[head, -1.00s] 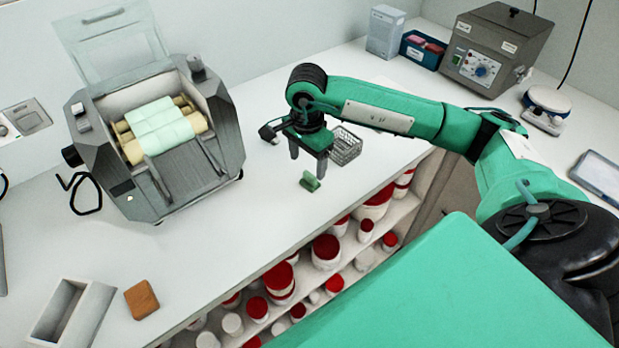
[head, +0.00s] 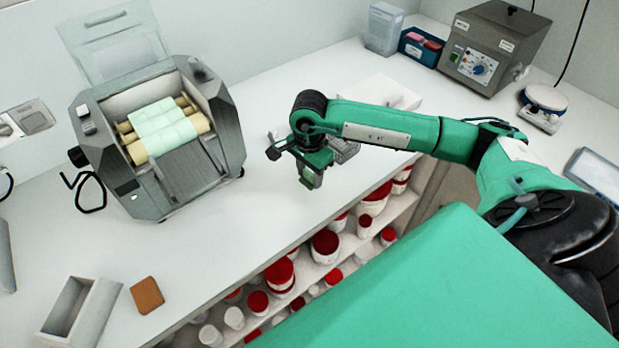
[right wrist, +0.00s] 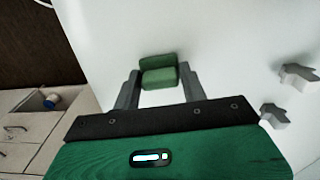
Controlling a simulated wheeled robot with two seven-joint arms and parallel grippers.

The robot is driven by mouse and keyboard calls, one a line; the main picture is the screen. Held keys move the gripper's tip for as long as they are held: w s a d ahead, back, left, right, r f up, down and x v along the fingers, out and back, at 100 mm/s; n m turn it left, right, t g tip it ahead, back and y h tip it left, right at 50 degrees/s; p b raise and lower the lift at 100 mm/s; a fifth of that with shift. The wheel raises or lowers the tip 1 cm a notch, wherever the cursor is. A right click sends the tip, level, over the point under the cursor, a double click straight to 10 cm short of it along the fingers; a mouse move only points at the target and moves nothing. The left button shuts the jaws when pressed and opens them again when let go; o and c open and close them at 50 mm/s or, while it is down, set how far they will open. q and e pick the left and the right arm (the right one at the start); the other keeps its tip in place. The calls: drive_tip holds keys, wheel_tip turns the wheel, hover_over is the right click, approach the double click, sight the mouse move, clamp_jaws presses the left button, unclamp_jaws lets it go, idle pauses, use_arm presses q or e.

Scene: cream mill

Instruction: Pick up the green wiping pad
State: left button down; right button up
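The green wiping pad (right wrist: 158,74) lies between the two fingertips of my right gripper (right wrist: 160,80) in the right wrist view. The fingers stand apart, one on each side of the pad, close to its ends; I cannot tell whether they touch it. In the head view the pad (head: 306,182) shows low beside the fingers of my right gripper (head: 311,178), near the front edge of the white counter, partly hidden by them. My left gripper is in neither view.
The roller mill (head: 160,140) is to the left. An orange-brown block (head: 147,295) and an open white box (head: 95,318) are at the front left. Shelves with red-lidded jars (head: 280,275) are below the counter edge.

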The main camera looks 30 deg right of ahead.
sight(309, 172)
drive_tip(key=shift+r, duration=0.1)
drive_tip(key=shift+r, duration=0.25)
wheel_tip(309, 172, up, 19)
drive_tip(key=b, duration=0.3)
drive_tip(key=shift+r, duration=0.2)
